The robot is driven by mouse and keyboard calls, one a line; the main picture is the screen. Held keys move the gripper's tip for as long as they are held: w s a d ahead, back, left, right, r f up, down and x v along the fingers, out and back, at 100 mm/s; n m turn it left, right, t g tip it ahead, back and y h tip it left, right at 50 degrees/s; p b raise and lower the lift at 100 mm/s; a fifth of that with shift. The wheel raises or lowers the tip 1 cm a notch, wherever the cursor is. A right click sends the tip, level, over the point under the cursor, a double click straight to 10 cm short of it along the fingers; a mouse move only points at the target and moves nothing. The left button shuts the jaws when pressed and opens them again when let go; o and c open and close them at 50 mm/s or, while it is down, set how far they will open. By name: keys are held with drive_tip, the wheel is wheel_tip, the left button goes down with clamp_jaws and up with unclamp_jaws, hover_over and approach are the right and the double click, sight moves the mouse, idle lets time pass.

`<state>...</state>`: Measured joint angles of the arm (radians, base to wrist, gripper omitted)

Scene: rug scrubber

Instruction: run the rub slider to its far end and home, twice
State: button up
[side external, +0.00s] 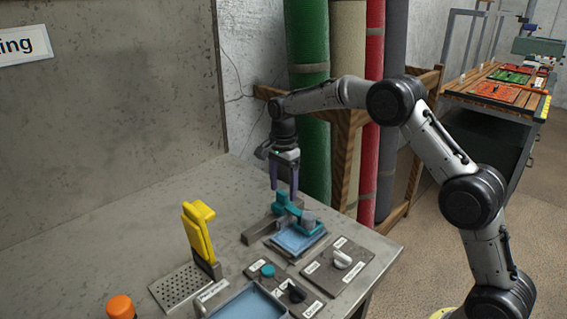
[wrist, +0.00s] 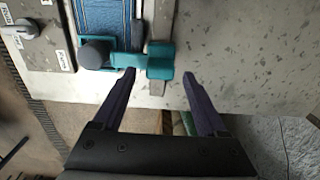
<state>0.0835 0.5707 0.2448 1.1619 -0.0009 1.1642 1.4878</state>
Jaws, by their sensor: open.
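The rub slider (side external: 284,203) is a teal carriage with an upright block and an arm that reaches over a blue pad (side external: 297,240). In the wrist view the slider's teal block (wrist: 160,66) lies just ahead of my fingertips, and its arm ends at a round grey head (wrist: 95,54) on the blue pad (wrist: 107,17). My gripper (side external: 284,191) points down, open and empty, above the teal block. In the wrist view my gripper (wrist: 160,76) has one finger on each side of the block. I cannot tell whether either finger touches it.
A yellow upright lever (side external: 199,235) stands left of the slider. A panel with a white knob (side external: 342,258), a panel with a black knob (side external: 293,293) and a blue tray (side external: 246,304) are in front. An orange knob (side external: 121,307) is further left. Rolled rugs (side external: 308,85) stand behind.

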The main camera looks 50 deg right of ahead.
wheel_tip(320, 180, up, 12)
idle(0.4)
drive_tip(key=f, duration=1.4)
drive_tip(key=shift+a, duration=0.25)
drive_tip(key=shift+c, duration=0.3)
clamp_jaws()
drive_tip(key=shift+a+r, duration=0.1)
idle(0.8)
